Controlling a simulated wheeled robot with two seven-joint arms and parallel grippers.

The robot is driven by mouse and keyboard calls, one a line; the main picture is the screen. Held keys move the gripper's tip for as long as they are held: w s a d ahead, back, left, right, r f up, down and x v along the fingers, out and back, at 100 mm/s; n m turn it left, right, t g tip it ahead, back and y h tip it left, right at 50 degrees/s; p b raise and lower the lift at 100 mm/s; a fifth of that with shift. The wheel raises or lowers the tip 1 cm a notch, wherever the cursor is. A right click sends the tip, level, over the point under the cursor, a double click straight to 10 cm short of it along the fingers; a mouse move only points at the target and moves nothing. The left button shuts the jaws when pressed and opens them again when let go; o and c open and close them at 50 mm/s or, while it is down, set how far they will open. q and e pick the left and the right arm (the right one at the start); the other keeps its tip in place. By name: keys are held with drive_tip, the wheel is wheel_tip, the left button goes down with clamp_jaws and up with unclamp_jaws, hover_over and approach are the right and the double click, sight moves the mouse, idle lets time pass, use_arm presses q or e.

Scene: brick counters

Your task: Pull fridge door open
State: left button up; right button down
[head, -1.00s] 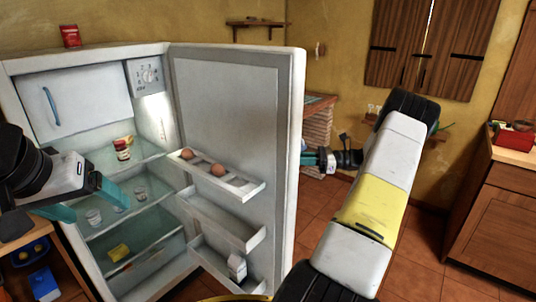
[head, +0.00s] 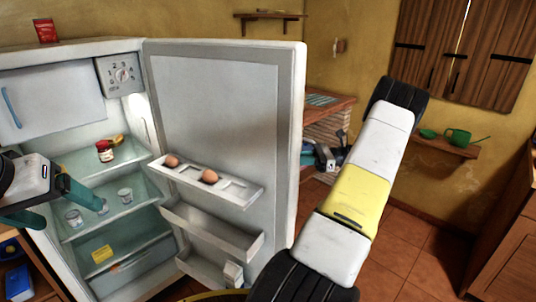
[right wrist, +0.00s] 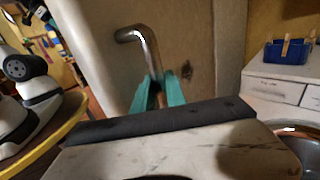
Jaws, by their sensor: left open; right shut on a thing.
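The white fridge (head: 75,140) stands at left with its door (head: 215,105) wide open, showing the door's inner side and shelves. In the right wrist view, the door's outer side (right wrist: 185,30) carries a bent metal handle (right wrist: 150,45). My right gripper (right wrist: 160,85) is shut on this handle, its teal fingers at the handle's lower part. In the head view, the door hides these fingers and the handle. My left gripper (head: 68,212) is open and empty, in front of the fridge's glass shelves at the left edge.
Eggs (head: 209,176) sit in the door's top rack and a carton (head: 233,272) in its bottom rack. Jars, cups and a yellow packet stand inside. A brick counter (head: 325,105) stands behind the door; tiled floor shows at right.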

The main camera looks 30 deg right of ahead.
drive_tip(key=shift+r, duration=0.1)
drive_tip(key=c, duration=1.4)
unclamp_jaws()
drive_tip(key=shift+o, duration=0.2)
drive_tip(key=v, duration=0.7)
drive_tip(key=shift+d, duration=0.35)
drive_tip(key=shift+s, duration=0.15)
